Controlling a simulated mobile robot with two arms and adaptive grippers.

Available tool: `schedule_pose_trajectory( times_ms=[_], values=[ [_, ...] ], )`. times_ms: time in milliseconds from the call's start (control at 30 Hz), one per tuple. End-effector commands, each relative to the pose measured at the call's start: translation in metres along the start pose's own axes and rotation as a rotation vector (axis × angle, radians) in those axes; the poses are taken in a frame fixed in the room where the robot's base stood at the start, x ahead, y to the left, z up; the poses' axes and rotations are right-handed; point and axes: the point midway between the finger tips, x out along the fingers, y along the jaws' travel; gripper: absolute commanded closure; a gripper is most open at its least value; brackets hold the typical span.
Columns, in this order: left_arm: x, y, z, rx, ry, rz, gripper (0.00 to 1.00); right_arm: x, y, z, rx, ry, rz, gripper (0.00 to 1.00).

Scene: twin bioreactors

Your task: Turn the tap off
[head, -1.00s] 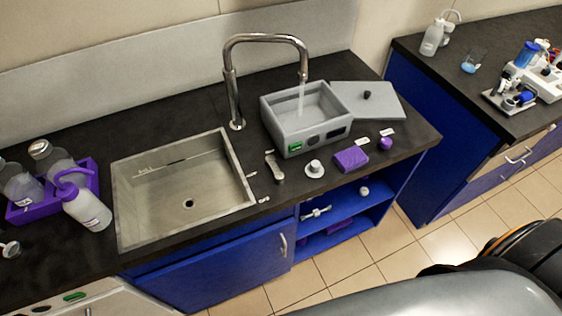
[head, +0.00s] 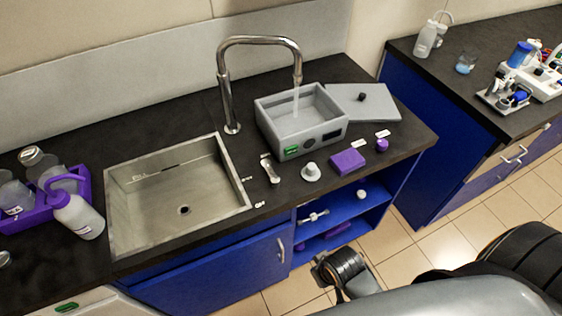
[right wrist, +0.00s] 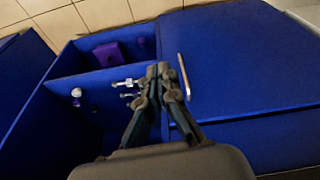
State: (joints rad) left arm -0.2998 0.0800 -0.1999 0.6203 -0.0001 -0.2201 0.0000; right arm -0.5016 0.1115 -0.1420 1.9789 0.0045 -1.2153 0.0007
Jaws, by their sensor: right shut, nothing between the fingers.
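The chrome tap (head: 225,85) arches over the counter behind the sink, its spout to the right. A thin stream of water (head: 296,100) falls from the spout into a grey bath (head: 272,139). A small silver lever (head: 270,169) sits on the counter between the sink and a white knob-like piece, with small labels around it. My right gripper (right wrist: 159,72) is shut and empty in the right wrist view, in front of the blue cabinet's open shelves and door handle. The lever is not seen in that view. My left gripper is not in view.
The steel sink (head: 127,226) is empty. A purple box (head: 348,161) and a flat grey lid (head: 370,105) lie right of the lever. Bottles in a purple rack (head: 40,215) stand at left. The cabinet door handle (right wrist: 184,77) sticks out beside my right gripper.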

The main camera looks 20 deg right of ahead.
Motion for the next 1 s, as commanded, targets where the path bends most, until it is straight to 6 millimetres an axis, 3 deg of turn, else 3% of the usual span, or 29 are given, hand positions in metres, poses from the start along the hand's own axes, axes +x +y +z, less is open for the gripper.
schedule_pose_trajectory(
  times_ms=[233,300,500,667,867,1000],
  values=[
    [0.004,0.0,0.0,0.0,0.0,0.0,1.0,-0.073,0.002,-0.035,-0.008,0.06,-0.027,1.0],
    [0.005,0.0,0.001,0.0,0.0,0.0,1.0,-0.093,0.001,-0.054,-0.03,0.092,-0.062,1.0],
    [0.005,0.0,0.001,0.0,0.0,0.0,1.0,-0.106,-0.002,-0.101,-0.085,0.136,-0.172,1.0],
    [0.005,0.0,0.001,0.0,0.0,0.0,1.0,-0.11,0.007,-0.143,-0.106,0.154,-0.254,1.0],
    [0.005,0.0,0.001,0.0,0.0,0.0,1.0,-0.123,0.035,-0.199,-0.076,0.168,-0.345,1.0],
    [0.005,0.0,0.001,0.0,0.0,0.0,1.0,-0.142,0.06,-0.236,-0.026,0.182,-0.397,1.0]
  ],
)
